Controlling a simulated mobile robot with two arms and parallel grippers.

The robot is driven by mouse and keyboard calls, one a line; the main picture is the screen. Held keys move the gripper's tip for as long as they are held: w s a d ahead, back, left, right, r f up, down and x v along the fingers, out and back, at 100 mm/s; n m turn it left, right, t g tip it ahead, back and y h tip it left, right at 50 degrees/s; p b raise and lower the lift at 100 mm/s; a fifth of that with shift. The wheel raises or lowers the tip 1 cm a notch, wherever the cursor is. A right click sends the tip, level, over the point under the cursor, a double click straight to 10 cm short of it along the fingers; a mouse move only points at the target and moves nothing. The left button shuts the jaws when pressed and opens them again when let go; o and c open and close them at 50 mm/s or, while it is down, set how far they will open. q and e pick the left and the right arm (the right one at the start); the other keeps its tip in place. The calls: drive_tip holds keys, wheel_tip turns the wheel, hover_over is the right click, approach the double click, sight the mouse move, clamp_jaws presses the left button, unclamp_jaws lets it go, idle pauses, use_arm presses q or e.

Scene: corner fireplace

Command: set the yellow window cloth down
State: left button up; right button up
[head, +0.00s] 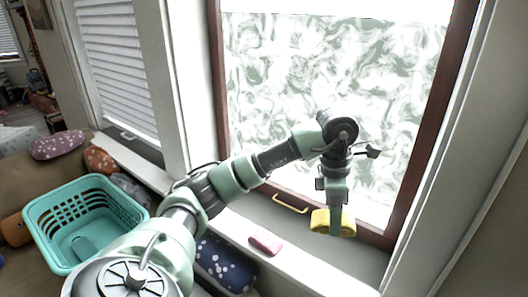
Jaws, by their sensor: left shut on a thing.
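The yellow window cloth (347,224) is a small folded yellow block in the head view, low in front of the window. My left gripper (337,220) points down and is shut on it, one finger crossing the cloth's near face. The cloth is held over or at the dark window sill (352,258); I cannot tell whether it touches the sill. My right gripper does not show.
A window with a dark wooden frame (410,165) and streaked glass (290,90) rises behind my arm. A yellow handle (290,203) sits low on it. A pink item (266,241) lies on the white ledge (300,272). A turquoise basket (85,215) stands at left.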

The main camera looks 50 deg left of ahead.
use_arm(q)
drive_tip(key=a+n, duration=0.2)
drive_tip(key=n, duration=0.1)
drive_tip(key=shift+w+f, duration=0.15)
drive_tip(key=shift+w, duration=0.2)
drive_tip(key=shift+a, duration=0.15)
drive_tip(key=shift+n, duration=0.3)
drive_tip(key=shift+f, duration=0.4)
wheel_tip(320, 180, down, 14)
drive_tip(key=shift+r, duration=0.1)
drive_tip(key=shift+f, duration=0.95)
wheel_tip(320, 180, down, 4)
drive_tip(key=shift+r, duration=0.25)
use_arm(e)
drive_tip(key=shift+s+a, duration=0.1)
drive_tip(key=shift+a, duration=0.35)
